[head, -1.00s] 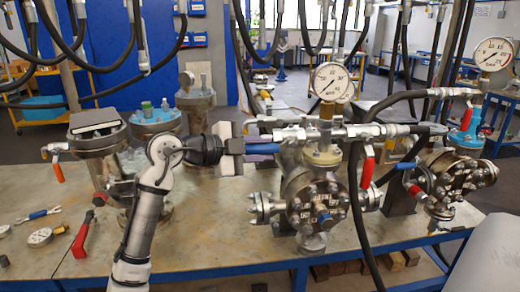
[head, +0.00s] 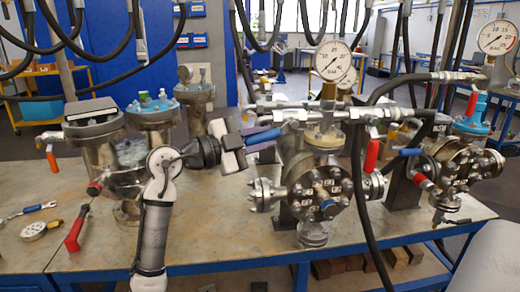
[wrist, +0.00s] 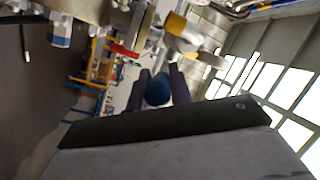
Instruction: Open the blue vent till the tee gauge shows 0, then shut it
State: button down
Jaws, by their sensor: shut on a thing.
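The blue vent handle (head: 263,136) sticks out to the left of the pipe fittings on top of the middle flanged vessel (head: 318,185). My gripper (head: 247,142) is shut on its left end, and the handle slants, its left end lower. In the wrist view the blue handle end (wrist: 158,91) lies between the two dark fingers of my gripper (wrist: 161,86). The tee gauge (head: 333,61) stands upright above the fittings, with a white face and dark needle. The needle slants across the dial; its exact reading is too small to tell.
A red lever (head: 371,155) hangs right of the tee, near a black hose. Another gauge (head: 497,37) and vessel (head: 465,170) stand at the right. Other vessels (head: 100,135) stand left of my arm. A loose red-handled tool (head: 77,228) lies on the bench.

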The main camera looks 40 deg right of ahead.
jog(key=f+n+h+b, duration=0.1)
jog(key=h+b, duration=0.1)
jog(key=b, duration=0.2)
jog(key=s+d+f+n+h+b, duration=0.1)
jog(key=f+h+b, duration=0.1)
jog(key=b, duration=0.3)
jog(key=d+f+n+h+b, duration=0.1)
jog(key=h+b, duration=0.1)
jog(key=b, duration=0.2)
jog(key=shift+s+d+f+n+t+h+b, duration=0.15)
jog(key=shift+s+n+t+h+b, duration=0.15)
jog(key=shift+h+b, duration=0.1)
jog(key=c, duration=1.3)
grip_release()
jog(key=shift+o, duration=0.2)
jog(key=b+v, duration=0.3)
jog(key=v, duration=1)
jog(key=shift+a+f, duration=0.2)
jog(key=shift+f, duration=0.05)
